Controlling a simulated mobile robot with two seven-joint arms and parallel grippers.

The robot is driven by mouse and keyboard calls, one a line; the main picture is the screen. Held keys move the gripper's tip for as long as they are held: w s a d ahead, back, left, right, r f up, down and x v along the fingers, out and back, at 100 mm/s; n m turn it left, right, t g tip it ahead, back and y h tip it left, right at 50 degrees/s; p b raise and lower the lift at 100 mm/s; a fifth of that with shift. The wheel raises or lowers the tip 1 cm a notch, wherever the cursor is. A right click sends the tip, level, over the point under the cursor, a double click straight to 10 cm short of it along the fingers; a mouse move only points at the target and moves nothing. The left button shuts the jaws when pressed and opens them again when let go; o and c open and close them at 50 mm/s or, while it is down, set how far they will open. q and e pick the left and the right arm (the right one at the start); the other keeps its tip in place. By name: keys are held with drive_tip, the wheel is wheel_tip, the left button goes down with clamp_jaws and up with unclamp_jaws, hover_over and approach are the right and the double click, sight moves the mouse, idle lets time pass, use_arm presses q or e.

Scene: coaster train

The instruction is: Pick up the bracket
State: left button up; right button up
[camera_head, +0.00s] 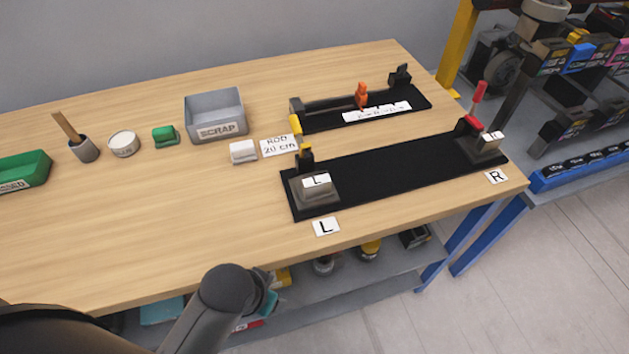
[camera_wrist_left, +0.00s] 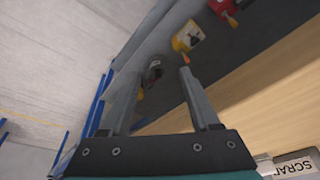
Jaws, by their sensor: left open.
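No part in view is clearly marked as the bracket. Two grey blocks that could be brackets or holders sit on a long black plate (camera_head: 400,172). One is the grey block labelled L (camera_head: 318,192) at the plate's left end. The other is the grey block labelled R (camera_head: 487,146) at its right end, with a red-handled clamp (camera_head: 478,97) beside it. My left gripper (camera_wrist_left: 158,73) is open and empty in the left wrist view, below the tabletop's near edge. In the head view my left arm largely hides its fingers. My right gripper is not in view.
A grey SCRAP bin (camera_head: 215,116), a green tray (camera_head: 22,172), a cup with a stick (camera_head: 84,150) and a second black fixture (camera_head: 330,119) stand on the wooden table (camera_head: 150,230). A lower shelf (camera_head: 345,290) holds several items. The table's near left is clear.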

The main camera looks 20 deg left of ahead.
use_arm(q)
wheel_tip(320, 180, up, 9)
drive_tip(key=w+r+m+t, duration=0.1)
drive_tip(key=w+r+t, duration=0.5)
drive_tip(key=w, duration=0.6)
drive_tip(key=w+d+r+m+t+h, duration=0.1)
drive_tip(key=w+d+r+m+t, duration=0.2)
drive_tip(key=w+r+t, duration=0.45)
drive_tip(key=w+d+r+m+t+h, duration=0.1)
drive_tip(key=w+d+r+m+t, duration=0.2)
drive_tip(key=r, duration=0.7)
drive_tip(key=d+r+m+h, duration=1.1)
drive_tip(key=m+h, duration=0.1)
drive_tip(key=s+d+m+g+h, duration=0.7)
drive_tip(key=d+m+g, duration=0.2)
drive_tip(key=m+g, duration=0.65)
drive_tip(key=m+g+y, duration=0.4)
drive_tip(key=m+y, duration=0.7)
drive_tip(key=y, duration=1)
hover_over(317, 180)
wheel_tip(317, 180, down, 27)
drive_tip(key=shift+d+r+p, duration=0.1)
drive_tip(key=shift+r+p, duration=0.1)
drive_tip(key=shift+p, duration=0.25)
drive_tip(key=shift+f, duration=3.1)
